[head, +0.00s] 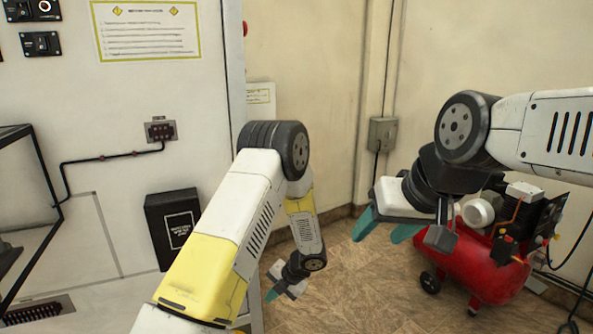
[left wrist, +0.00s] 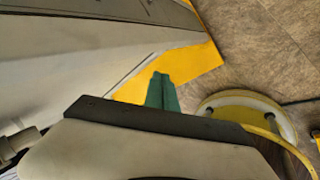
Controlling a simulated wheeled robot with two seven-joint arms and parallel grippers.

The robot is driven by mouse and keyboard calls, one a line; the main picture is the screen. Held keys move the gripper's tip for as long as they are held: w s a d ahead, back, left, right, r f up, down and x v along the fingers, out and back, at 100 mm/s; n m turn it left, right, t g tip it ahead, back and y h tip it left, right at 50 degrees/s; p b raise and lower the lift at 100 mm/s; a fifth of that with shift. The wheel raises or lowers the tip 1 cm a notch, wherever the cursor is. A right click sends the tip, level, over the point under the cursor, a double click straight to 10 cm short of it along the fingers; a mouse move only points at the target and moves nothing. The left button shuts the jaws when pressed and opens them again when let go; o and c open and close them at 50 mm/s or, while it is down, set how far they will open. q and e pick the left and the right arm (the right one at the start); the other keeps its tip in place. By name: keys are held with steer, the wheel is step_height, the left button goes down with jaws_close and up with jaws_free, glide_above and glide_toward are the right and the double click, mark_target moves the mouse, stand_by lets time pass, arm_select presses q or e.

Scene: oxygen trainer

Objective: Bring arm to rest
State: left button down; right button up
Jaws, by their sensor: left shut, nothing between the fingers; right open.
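My left arm reaches down past the edge of the white cabinet, and its gripper (head: 272,294) hangs low over the floor. In the left wrist view its teal fingers (left wrist: 162,92) are together with nothing between them. My right gripper (head: 384,229) is at the right of the head view, pointing down and left. Its teal fingers are spread apart and no object shows between them. The right gripper is in front of part of the red compressor in the picture.
A white cabinet wall (head: 110,110) with a black box (head: 172,228) fills the left. A red air compressor (head: 480,272) stands on the floor at right. A grey wall box (head: 382,133) is near the corner. Bare brown floor (head: 350,290) lies between cabinet and compressor.

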arm_select(q)
steer(key=s+a+r+n+h, duration=0.1)
steer(key=s+a+r+n, duration=0.1)
steer(key=r+n, duration=0.6)
steer(key=s+a+r+n+h, duration=0.1)
steer(key=s+a+r+n, duration=0.15)
steer(key=r+n, duration=0.55)
steer(key=s+a+r+n+h, duration=0.2)
steer(key=r+n, duration=0.3)
steer(key=r, duration=0.6)
steer(key=s+r+n+t+h, duration=0.4)
steer(key=s+r+n, duration=0.9)
steer(key=s+n, duration=0.4)
steer(key=n, duration=0.3)
steer(key=shift+s+r, duration=0.25)
steer(key=shift+r, duration=0.1)
